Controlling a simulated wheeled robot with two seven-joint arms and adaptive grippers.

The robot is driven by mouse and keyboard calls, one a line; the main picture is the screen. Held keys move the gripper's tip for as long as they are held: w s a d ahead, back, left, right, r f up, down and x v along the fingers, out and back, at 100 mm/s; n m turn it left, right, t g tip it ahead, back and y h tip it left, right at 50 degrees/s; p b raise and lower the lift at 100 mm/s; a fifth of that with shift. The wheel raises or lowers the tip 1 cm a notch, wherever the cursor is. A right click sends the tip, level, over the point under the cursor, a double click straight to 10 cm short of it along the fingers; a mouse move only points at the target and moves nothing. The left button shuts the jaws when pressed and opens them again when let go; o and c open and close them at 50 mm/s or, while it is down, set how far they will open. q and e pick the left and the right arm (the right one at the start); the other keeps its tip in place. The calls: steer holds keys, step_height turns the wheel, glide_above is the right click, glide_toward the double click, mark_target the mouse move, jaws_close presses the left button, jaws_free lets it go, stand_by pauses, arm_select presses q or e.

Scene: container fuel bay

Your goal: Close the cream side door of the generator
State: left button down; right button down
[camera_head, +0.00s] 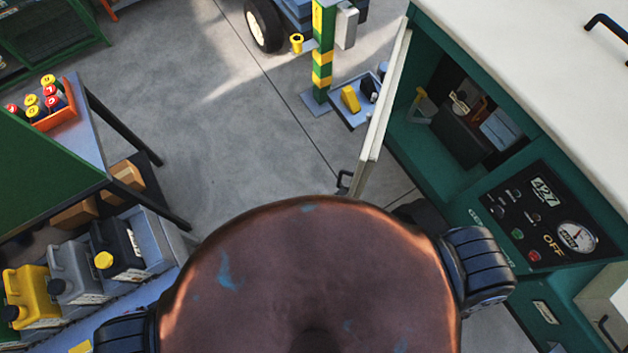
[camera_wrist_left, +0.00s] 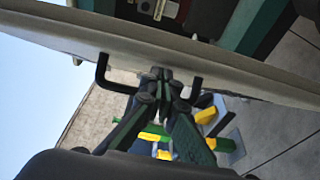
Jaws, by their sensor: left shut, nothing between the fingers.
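The green generator with a cream top (camera_head: 520,70) stands at the right in the head view. Its cream side door (camera_head: 385,100) is swung open and seen nearly edge-on, and the compartment behind it shows. A black handle (camera_head: 344,182) is on the door's near end. In the left wrist view the door (camera_wrist_left: 225,68) crosses the picture, with the black handle (camera_wrist_left: 102,72) on its face. My left gripper (camera_wrist_left: 160,74) is shut and empty, its fingertips close to the door between the handle's ends. I cannot tell whether they touch. My right gripper is not in view.
A green and yellow striped post (camera_head: 323,50) with a small tray (camera_head: 355,108) stands beyond the door. A bench (camera_head: 88,135) and several jerrycans (camera_head: 75,270) are at the left. The grey floor between is clear. The generator's control panel (camera_head: 535,215) faces this side.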

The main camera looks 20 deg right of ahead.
arm_select(q)
steer(key=shift+s+d, duration=0.65)
steer(key=shift+d, duration=0.35)
steer(key=shift+s+d, duration=0.65)
steer(key=shift+d, duration=0.3)
